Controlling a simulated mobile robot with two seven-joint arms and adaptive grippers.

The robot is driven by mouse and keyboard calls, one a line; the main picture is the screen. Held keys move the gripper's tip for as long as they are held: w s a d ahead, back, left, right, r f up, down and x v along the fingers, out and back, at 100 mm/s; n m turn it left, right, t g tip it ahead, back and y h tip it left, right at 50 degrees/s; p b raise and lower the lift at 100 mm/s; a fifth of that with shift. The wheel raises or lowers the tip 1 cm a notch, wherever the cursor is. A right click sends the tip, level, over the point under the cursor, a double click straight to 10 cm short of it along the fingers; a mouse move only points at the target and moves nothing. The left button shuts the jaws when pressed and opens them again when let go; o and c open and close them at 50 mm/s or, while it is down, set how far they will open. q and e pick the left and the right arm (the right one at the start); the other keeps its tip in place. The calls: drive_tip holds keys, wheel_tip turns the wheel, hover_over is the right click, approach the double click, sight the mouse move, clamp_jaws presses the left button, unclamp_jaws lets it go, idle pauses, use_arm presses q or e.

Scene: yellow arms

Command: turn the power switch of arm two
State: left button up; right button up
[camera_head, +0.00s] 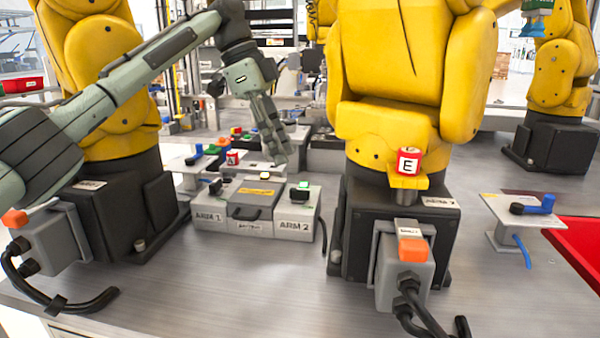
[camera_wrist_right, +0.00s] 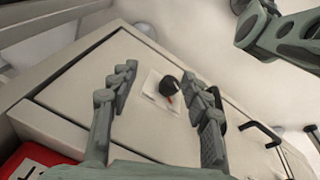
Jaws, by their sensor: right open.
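In the right wrist view, a black rotary knob (camera_wrist_right: 170,87) with a red mark sits on a small white plate on a pale cabinet panel. My right gripper (camera_wrist_right: 163,82) is open, its fingers on either side of the knob in the picture; contact cannot be told. In the head view, my left gripper (camera_head: 277,150) hangs above the bench behind the control box; its jaw opening is unclear. The control box has an ARM 2 section (camera_head: 294,225) with a green-topped button. The yellow arm (camera_head: 410,70) with an ARM 2 label on its base has an orange-handled grey box (camera_head: 407,270).
The other yellow arm (camera_head: 110,90) stands at left, with its own orange-handled box (camera_head: 50,240). A red cube marked E (camera_head: 408,161) sits on a yellow ledge. A red tray (camera_head: 585,245) is at right. A black handle (camera_wrist_right: 262,132) is on the cabinet.

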sight(298, 189)
use_arm(q)
drive_tip(key=x, duration=0.7)
drive_tip(key=shift+s+f, duration=0.15)
drive_tip(key=shift+f, duration=0.1)
clamp_jaws()
